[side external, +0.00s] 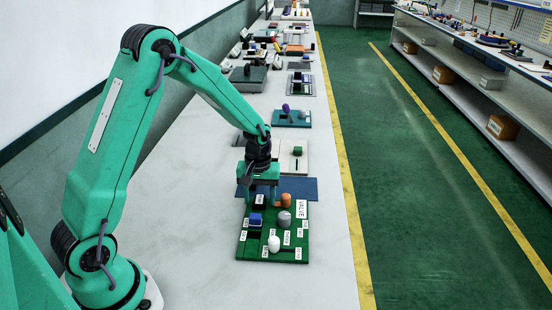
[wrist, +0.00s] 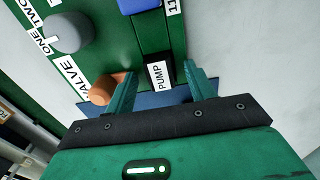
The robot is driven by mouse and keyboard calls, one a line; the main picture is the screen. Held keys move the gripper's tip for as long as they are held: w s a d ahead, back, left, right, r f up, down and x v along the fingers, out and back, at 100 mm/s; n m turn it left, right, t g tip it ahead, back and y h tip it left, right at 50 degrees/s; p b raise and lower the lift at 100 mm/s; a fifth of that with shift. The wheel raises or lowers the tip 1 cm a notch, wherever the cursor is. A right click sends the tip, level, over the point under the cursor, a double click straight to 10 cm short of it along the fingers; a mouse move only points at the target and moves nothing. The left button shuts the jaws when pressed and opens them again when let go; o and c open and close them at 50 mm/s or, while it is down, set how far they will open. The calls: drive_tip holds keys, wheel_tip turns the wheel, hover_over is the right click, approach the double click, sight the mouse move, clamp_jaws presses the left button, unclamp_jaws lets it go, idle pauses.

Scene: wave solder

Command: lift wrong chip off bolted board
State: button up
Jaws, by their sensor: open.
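The green board (side external: 245,248) lies flat on the bench and carries white word labels and several pieces. A dark block (side external: 259,200) with a white PUMP label stands at its far end; in the wrist view the label (wrist: 160,74) shows between my fingers. My gripper (side external: 260,194) is open and points down over that end, its fingers (wrist: 163,90) on either side of the dark block with visible gaps. A blue block (side external: 256,218), an orange cylinder (side external: 286,200), a grey cylinder (side external: 284,219) and a white cylinder (side external: 274,243) stand on the board. I cannot see any bolts clearly.
A blue mat (side external: 302,186) lies just beyond the board. Another board with a dark green piece (side external: 298,151) and several other work sets stand further along the bench. The bench (side external: 190,230) is clear to the left of the board. The orange cylinder stands close beside one finger.

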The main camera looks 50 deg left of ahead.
sight(260, 199)
idle(0.3)
clamp_jaws()
drive_tip(key=shift+r, duration=0.1)
drive_tip(key=shift+r, duration=0.4)
wheel_tip(260, 199, up, 3)
drive_tip(key=shift+r, duration=0.1)
drive_tip(key=s+d+r, duration=0.4)
drive_tip(key=d+r, duration=0.2)
drive_tip(key=d, duration=0.5)
drive_tip(key=shift+r, duration=0.4)
drive_tip(key=shift+s, duration=0.1)
